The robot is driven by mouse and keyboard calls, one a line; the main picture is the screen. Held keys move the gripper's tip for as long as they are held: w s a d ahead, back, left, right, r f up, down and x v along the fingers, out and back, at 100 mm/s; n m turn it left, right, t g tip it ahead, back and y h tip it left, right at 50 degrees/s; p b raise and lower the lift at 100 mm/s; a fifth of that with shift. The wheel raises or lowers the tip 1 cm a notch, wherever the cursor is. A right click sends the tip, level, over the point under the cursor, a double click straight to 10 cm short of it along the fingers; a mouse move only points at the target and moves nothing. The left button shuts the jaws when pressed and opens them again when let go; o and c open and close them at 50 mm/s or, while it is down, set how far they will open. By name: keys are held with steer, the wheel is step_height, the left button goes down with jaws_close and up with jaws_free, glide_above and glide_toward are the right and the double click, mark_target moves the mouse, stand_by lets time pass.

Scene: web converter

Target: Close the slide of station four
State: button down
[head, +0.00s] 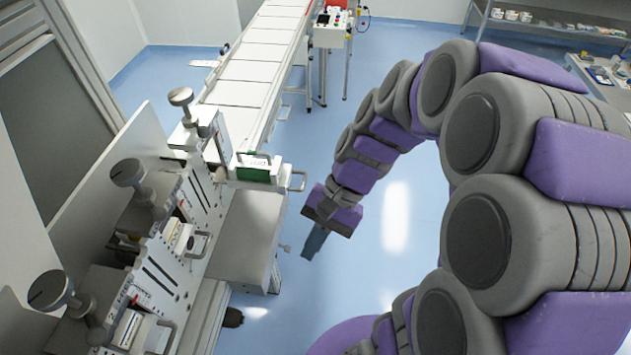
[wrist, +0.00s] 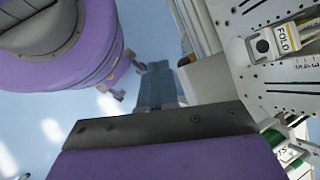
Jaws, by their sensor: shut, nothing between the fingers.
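My gripper (head: 311,248) points down over the blue floor, to the right of the machine, with its fingers together and empty. Its fingers also show in the wrist view (wrist: 156,72). The machine on the left has several stations, each with a large grey knob and a plate. Nearer slide blocks (head: 180,238) have similar handles. I cannot read which station is four. The wrist view shows a block labelled FOLD (wrist: 286,38).
A white conveyor (head: 250,75) runs away behind the stations. A control box (head: 330,30) stands beside it. A grey cabinet (head: 243,243) juts out below the stations, left of my gripper. The floor (head: 395,215) around my gripper is clear. Shelves (head: 550,25) stand far right.

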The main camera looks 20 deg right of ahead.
steer(key=w+d+f+m+t+y, duration=0.3)
steer(key=w+d+m+y, duration=0.3)
steer(key=w, duration=0.4)
steer(key=w+d+f+m+t+y, duration=0.1)
steer(key=w+d+f+m+t, duration=0.3)
steer(key=d, duration=0.4)
steer(key=w+d+f+m+t, duration=0.1)
steer(key=d+f+m+t, duration=0.1)
steer(key=d+m+t, duration=0.35)
steer(key=w+a+f+g+b, duration=0.2)
steer(key=w+a+f+b, duration=0.1)
steer(key=w+a, duration=0.4)
steer(key=a, duration=0.3)
steer(key=shift+a+m, duration=0.15)
steer(key=shift+m, duration=0.2)
